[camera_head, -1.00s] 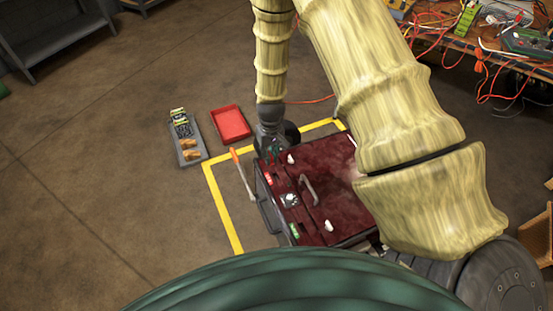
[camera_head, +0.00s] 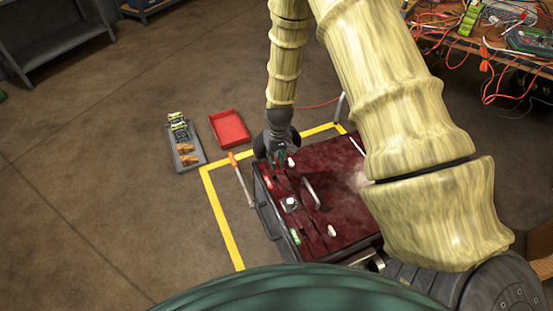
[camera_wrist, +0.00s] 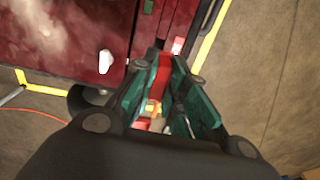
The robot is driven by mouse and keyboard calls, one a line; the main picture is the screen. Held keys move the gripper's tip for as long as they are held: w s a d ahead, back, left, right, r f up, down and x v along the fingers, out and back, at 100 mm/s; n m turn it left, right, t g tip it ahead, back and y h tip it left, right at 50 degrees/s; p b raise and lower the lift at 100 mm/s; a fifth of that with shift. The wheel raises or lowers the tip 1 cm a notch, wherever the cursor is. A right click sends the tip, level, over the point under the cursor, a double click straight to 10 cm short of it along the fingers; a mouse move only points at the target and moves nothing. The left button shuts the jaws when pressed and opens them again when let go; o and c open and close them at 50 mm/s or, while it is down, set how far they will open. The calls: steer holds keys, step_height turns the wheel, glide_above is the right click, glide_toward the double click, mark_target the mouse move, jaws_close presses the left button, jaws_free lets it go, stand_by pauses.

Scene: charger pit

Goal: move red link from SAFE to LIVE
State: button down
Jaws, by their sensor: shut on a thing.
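The charger box (camera_head: 345,212) has a dark red top with slots along its left side. My gripper (camera_head: 280,157) is over the back left corner of this top. In the wrist view its green fingers (camera_wrist: 166,95) are shut on a red piece, which I take as the red link (camera_wrist: 162,72). The fingers hide most of the link, and I cannot tell whether it is seated or lifted. A red label (camera_head: 268,183) and a green label (camera_head: 295,237) lie along the left edge; their words are too small to read.
A white knob (camera_head: 291,162) stands close to my gripper, another white knob (camera_head: 331,231) nearer the front. A handle (camera_head: 312,190) rises from the top. A lever with orange grip (camera_head: 234,160) stands left. A red tray (camera_head: 230,127) and grey tray (camera_head: 199,152) lie on the floor.

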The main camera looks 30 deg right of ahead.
step_height(320, 180, down, 3)
steer(key=shift+r+b, duration=0.1)
steer(key=shift+b, duration=0.85)
steer(key=shift+f, duration=1.45)
steer(key=shift+s+p, duration=0.1)
steer(key=shift+p, duration=0.25)
steer(key=shift+f+b, duration=0.3)
steer(key=shift+f, duration=1.15)
steer(key=c, duration=1.4)
jaws_free()
steer(key=shift+o, duration=0.2)
steer(key=shift+r, duration=0.1)
steer(key=r, duration=1.1)
steer(key=shift+d+r, duration=0.3)
steer(key=shift+r, duration=0.1)
steer(key=shift+r, duration=0.1)
